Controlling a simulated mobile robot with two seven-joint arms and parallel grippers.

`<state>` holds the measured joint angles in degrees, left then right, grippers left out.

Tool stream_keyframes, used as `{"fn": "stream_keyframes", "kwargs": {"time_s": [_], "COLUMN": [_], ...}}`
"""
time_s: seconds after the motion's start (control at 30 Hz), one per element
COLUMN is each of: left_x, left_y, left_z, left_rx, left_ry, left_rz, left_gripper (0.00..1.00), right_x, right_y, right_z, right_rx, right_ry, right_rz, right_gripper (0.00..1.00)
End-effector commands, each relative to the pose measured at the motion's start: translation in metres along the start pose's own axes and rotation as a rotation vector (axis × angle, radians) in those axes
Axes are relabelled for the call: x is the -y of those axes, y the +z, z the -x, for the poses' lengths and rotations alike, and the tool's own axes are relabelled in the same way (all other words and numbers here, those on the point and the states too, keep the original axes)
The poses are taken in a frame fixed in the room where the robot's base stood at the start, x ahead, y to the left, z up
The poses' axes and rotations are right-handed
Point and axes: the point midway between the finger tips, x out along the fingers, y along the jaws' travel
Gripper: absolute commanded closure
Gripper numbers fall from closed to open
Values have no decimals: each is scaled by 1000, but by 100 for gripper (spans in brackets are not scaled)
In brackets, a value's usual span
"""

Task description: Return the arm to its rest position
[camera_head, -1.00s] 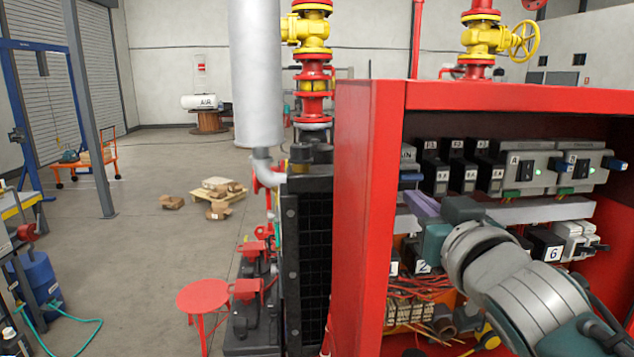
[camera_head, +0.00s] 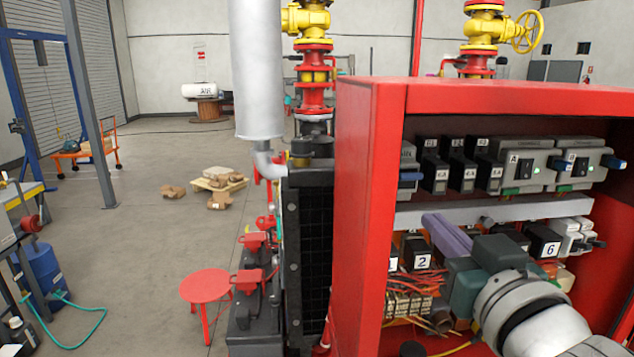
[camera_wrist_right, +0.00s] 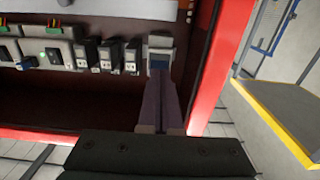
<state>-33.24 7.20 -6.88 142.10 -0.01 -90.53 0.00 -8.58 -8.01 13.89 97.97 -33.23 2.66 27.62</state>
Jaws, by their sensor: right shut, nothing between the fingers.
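My right gripper (camera_head: 434,222) is in the open front of the red cabinet (camera_head: 367,180). Its purple fingers are closed together with nothing between them. In the head view they show in front of the white rail between the two rows of modules, and my wrist runs to the lower right. In the right wrist view the closed fingers (camera_wrist_right: 161,82) point up the picture towards a grey module (camera_wrist_right: 160,50) at the end of the upper row. I cannot tell the exact gap to it. My left gripper is in neither view.
The cabinet's side walls and red top edge (camera_head: 500,95) frame the arm closely. Black numbered modules (camera_head: 435,174) line the upper row. Loose wires (camera_head: 425,283) lie below. A yellow-edged platform (camera_wrist_right: 280,120) stands outside the cabinet in the wrist view.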

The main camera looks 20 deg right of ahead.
Motion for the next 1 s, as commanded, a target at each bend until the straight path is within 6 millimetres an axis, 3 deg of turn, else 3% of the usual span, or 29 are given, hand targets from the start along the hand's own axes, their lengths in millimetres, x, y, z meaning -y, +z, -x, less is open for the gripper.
{"fn": "stream_keyframes", "kwargs": {"time_s": [0.27,0.47,0.57,0.73,0.9,1.0], "left_x": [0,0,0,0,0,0], "left_y": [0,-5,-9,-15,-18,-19], "left_z": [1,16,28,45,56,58], "left_rx": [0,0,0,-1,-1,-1], "left_ry": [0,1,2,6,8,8], "left_rz": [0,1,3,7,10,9], "left_gripper": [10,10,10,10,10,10], "right_x": [-1,-14,-15,5,26,32], "right_y": [0,4,14,32,36,34], "right_z": [0,19,47,124,205,235], "right_rx": [7,189,389,780,1082,1181], "right_ry": [3,56,62,-46,-217,-290], "right_rz": [2,38,68,142,227,264], "right_gripper": [100,100,100,100,100,100]}}
